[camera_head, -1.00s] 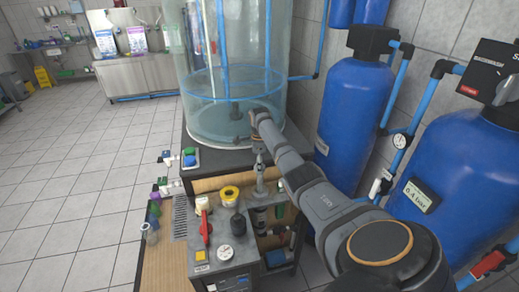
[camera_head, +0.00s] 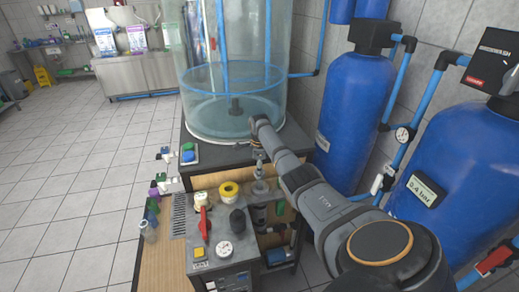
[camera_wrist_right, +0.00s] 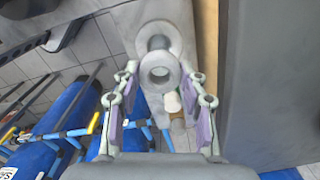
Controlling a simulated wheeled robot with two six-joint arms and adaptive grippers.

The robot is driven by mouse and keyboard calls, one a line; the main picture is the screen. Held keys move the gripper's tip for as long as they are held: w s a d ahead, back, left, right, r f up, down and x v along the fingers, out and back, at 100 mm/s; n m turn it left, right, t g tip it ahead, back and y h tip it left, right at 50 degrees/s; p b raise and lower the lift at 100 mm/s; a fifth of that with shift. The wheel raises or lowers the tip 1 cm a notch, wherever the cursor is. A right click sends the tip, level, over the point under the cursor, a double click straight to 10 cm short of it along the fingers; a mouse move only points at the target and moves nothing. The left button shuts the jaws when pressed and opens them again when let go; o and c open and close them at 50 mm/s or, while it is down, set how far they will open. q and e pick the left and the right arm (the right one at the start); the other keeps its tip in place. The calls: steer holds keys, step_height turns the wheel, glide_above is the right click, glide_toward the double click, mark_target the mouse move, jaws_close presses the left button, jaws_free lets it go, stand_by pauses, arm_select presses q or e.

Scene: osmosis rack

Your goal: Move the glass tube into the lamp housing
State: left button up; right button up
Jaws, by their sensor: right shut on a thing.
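My right gripper (camera_head: 258,167) points down over the back of the bench, just above a grey flanged part (camera_head: 261,188) that looks like the lamp housing. In the right wrist view the two fingers with purple pads (camera_wrist_right: 160,128) stand apart on either side of the gripped thing. I take this to be the glass tube, but it is clear and its outline hardly shows. A grey round collar with a hole (camera_wrist_right: 160,72) lies ahead of the fingertips. I cannot tell whether the tube is touching it. My left gripper is not seen.
A large clear tank (camera_head: 235,105) stands on a dark stand directly behind the gripper. Blue pressure tanks (camera_head: 352,110) stand to the right. A control box with a gauge (camera_head: 224,248), a yellow ring (camera_head: 229,190) and a red handle (camera_head: 203,222) crowd the bench in front.

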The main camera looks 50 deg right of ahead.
mark_target(260, 181)
steer(key=shift+f+b, duration=1.05)
steer(key=shift+f, duration=0.95)
steer(key=shift+f+b, duration=0.85)
steer(key=shift+f, duration=0.45)
steer(key=o, duration=0.9)
steer(key=shift+o, duration=0.2)
steer(key=o, duration=0.4)
